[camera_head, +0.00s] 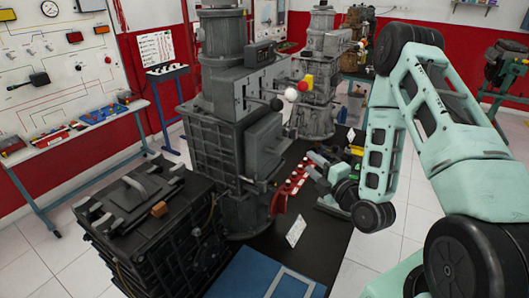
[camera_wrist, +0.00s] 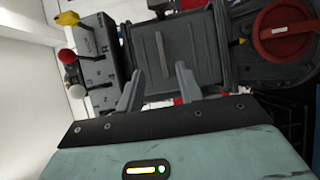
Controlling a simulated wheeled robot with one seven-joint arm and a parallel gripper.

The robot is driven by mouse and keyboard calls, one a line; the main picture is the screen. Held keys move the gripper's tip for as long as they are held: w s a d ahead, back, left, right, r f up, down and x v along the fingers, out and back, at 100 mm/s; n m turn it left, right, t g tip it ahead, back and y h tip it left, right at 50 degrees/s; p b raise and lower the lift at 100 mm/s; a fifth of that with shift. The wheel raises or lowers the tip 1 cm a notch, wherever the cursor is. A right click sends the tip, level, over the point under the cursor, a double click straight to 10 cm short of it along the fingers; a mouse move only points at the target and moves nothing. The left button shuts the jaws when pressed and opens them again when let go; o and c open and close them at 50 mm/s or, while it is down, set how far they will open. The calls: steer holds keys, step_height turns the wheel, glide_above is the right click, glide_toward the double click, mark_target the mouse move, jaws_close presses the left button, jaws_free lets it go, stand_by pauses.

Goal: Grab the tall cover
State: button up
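A grey, box-like cover (camera_head: 264,142) juts from the side of the tall grey engine unit (camera_head: 215,150) in the middle of the head view. I cannot tell for certain that it is the tall cover. In the wrist view a dark grey ribbed panel (camera_wrist: 176,48) fills the middle, beyond my fingers. My gripper (camera_wrist: 158,88) has its two fingers spread apart, with nothing held between them. In the head view my gripper (camera_head: 312,164) is to the right of the engine unit, small and partly dark against the bench.
A lever panel with red, white and yellow knobs (camera_wrist: 95,55) is left of the ribbed panel; a round red part (camera_wrist: 284,28) is right. A black ribbed box (camera_head: 150,225) stands front left. A blue plate (camera_head: 265,275) lies on the dark bench. A second engine unit (camera_head: 318,75) stands behind.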

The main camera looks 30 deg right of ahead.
mark_target(290, 144)
steer(key=w+b, duration=0.7)
steer(key=w, duration=0.1)
steer(key=shift+w+a+r, duration=0.15)
steer(key=shift+w+a, duration=0.1)
steer(key=shift+a, duration=0.05)
steer(key=shift+w, duration=0.6)
steer(key=w+p, duration=0.3)
steer(key=w, duration=0.1)
steer(key=shift+w+p, duration=0.2)
steer(key=shift+p, duration=0.15)
steer(key=shift+w+f, duration=0.2)
steer(key=shift+w, duration=0.25)
jaws_close()
